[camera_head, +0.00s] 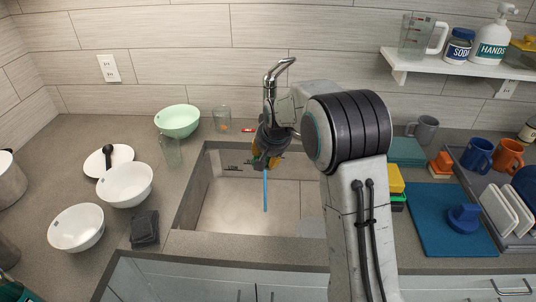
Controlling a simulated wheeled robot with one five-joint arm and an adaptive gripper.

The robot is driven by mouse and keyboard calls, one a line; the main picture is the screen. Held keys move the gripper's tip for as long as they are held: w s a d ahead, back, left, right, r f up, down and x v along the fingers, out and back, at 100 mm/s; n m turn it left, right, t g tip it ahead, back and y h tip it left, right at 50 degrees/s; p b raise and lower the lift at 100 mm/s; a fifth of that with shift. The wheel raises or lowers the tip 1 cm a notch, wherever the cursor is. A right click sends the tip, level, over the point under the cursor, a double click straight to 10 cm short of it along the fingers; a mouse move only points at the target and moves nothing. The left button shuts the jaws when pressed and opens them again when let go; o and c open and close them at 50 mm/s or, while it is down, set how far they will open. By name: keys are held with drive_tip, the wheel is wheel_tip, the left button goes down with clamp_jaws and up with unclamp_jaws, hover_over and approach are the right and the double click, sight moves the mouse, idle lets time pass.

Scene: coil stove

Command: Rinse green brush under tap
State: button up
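The chrome tap (271,80) stands at the back edge of the sink (235,205); its lower part is partly hidden by my arm. My gripper (265,160) points down over the sink, just in front of the tap. Its fingers are small and dark with orange-yellow parts, and I cannot tell whether they are open or shut. A thin light-blue vertical strip (266,192), which looks like running water, drops from just below my gripper into the sink. I cannot make out the green brush clearly; whether it is in my gripper cannot be told.
Left of the sink are a mint bowl (179,120), a glass (171,152), white bowls (76,227) and a dark folded cloth (144,228). On the right are a blue mat (450,235), a dish rack (515,220) with mugs, and sponges (395,180). A shelf (455,67) hangs above.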

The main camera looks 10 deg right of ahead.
idle(0.3)
drive_tip(key=shift+s+f+b, duration=0.1)
drive_tip(key=shift+s+b, duration=0.85)
drive_tip(key=shift+s, duration=0.2)
drive_tip(key=shift+s+d+b, duration=0.15)
drive_tip(key=shift+s+b, duration=1.4)
drive_tip(key=shift+s, duration=1.3)
drive_tip(key=s+r, duration=0.4)
drive_tip(key=s, duration=0.1)
drive_tip(key=shift+p, duration=0.45)
drive_tip(key=shift+d+r, duration=0.1)
drive_tip(key=shift+r, duration=0.1)
